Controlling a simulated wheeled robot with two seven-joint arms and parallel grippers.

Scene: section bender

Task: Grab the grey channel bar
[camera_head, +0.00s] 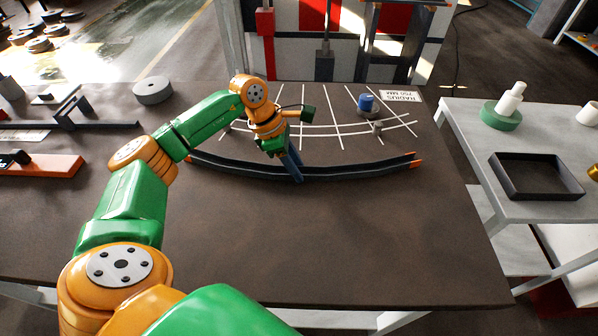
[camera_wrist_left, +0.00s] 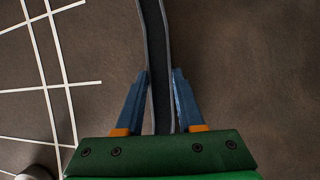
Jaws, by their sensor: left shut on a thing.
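The grey channel bar (camera_head: 345,174) is a long, curved dark channel with orange marks at its ends. It lies across the middle of the dark table in the head view, bowed toward me. My left gripper (camera_head: 295,172) reaches down over the bar a little right of its left half, with its blue fingers on either side of it. In the left wrist view, the channel bar (camera_wrist_left: 157,45) runs between the two fingers of the left gripper (camera_wrist_left: 162,75), which are shut on it. My right gripper is not in view.
A white grid with curved lines and a blue-topped peg (camera_head: 366,102) lies behind the bar. A grey disc (camera_head: 153,90) and an orange block (camera_head: 45,166) are at the left. A side table (camera_head: 470,130) with a black tray (camera_head: 536,190) stands right. The table front is clear.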

